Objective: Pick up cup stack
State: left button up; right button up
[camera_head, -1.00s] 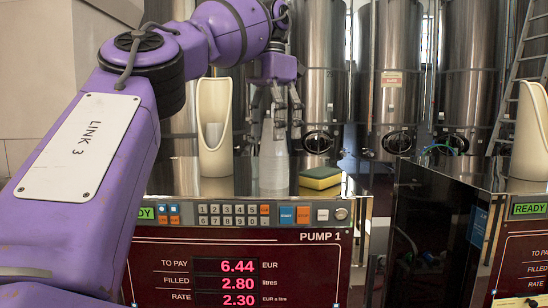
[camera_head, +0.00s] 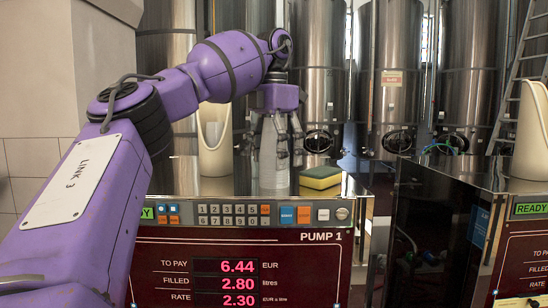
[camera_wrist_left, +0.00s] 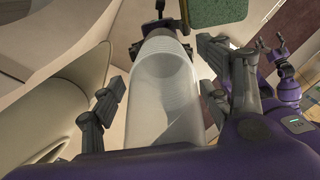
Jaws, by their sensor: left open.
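The cup stack (camera_head: 272,172) is a column of nested translucent whitish cups. It stands upright on the top of Pump 1, behind the keypad. My left gripper (camera_head: 275,152) is above and around it, pointing down, with its fingers spread at the sides of its upper part. In the left wrist view the stack (camera_wrist_left: 165,75) lies between the dark fingers, with visible gaps beside it. The gripper is open; whether any finger touches the cups is hard to tell.
A cream scoop-shaped holder (camera_head: 216,155) stands just left of the stack. A yellow and green sponge (camera_head: 320,178) lies close on the right. Pump 1's top (camera_head: 225,187) ends at a front edge; a second pump (camera_head: 460,178) stands right across a gap.

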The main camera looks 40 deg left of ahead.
pick_arm(q)
jog(key=c, duration=1.4)
jog(key=shift+r, duration=0.15)
jog(key=shift+r, duration=0.6)
jog(key=s+d+r, duration=0.9)
jog(key=s+r, duration=0.1)
jog(key=r, duration=0.1)
jog(key=shift+d+r, duration=0.25)
jog(key=shift+d, duration=0.15)
